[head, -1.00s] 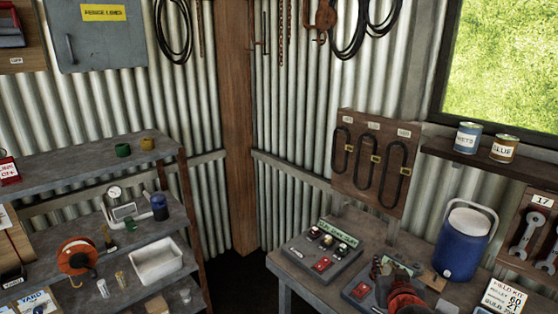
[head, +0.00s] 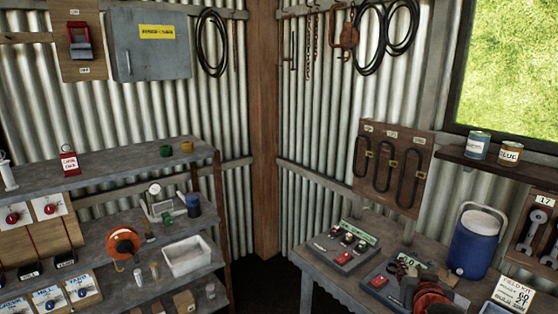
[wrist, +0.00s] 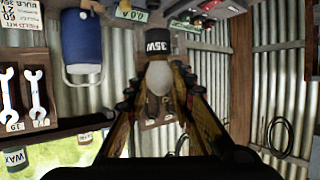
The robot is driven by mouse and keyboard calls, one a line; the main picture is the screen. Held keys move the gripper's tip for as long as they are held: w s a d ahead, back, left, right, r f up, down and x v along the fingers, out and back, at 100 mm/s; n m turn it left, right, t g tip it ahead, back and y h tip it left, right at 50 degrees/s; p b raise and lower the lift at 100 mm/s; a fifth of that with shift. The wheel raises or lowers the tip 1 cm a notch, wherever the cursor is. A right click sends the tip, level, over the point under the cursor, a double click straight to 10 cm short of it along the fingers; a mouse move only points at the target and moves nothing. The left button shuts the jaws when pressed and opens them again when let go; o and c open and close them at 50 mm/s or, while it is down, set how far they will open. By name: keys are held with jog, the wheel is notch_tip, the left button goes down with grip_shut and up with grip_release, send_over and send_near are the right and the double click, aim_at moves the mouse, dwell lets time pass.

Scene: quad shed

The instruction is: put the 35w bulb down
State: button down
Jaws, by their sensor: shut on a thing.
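The 35w bulb (wrist: 158,78) is in the wrist view, with a pale rounded glass and a black base (wrist: 158,45) marked 35W. The base points away from my wrist, toward the top of the picture. My gripper (wrist: 160,94) is shut on the bulb, with one yellow-and-black finger on each side of the glass. The bulb appears held in the air, with the workbench and wall beyond it. I cannot make out the bulb or my gripper for certain in the head view.
A shelf rack on the left holds a white tray (head: 187,257), an orange reel (head: 123,243) and small items.

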jog(key=shift+w+d+r, duration=0.1)
jog(key=shift+w+r, duration=0.1)
jog(key=shift+r, duration=0.15)
jog(key=w+a+f+n+y, duration=0.1)
jog(key=w+a+f, duration=0.15)
jog(key=f, duration=0.45)
jog(key=w+a+f+y, duration=0.1)
jog(key=a+f, duration=0.2)
jog(key=f, duration=0.4)
jog(key=s+a+f, duration=0.2)
jog(key=a+f, duration=0.1)
jog(key=f, duration=0.4)
jog(key=s+a+f+n+y, duration=0.1)
jog(key=s+a+f, duration=0.1)
jog(key=f, duration=0.5)
jog(key=s+a+f+n+y, duration=0.1)
jog(key=s+a+f, duration=0.1)
jog(key=a+f, duration=0.2)
notch_tip(320, 180, down, 3)
jog(key=shift+f+t, duration=0.1)
jog(key=shift+t, duration=0.2)
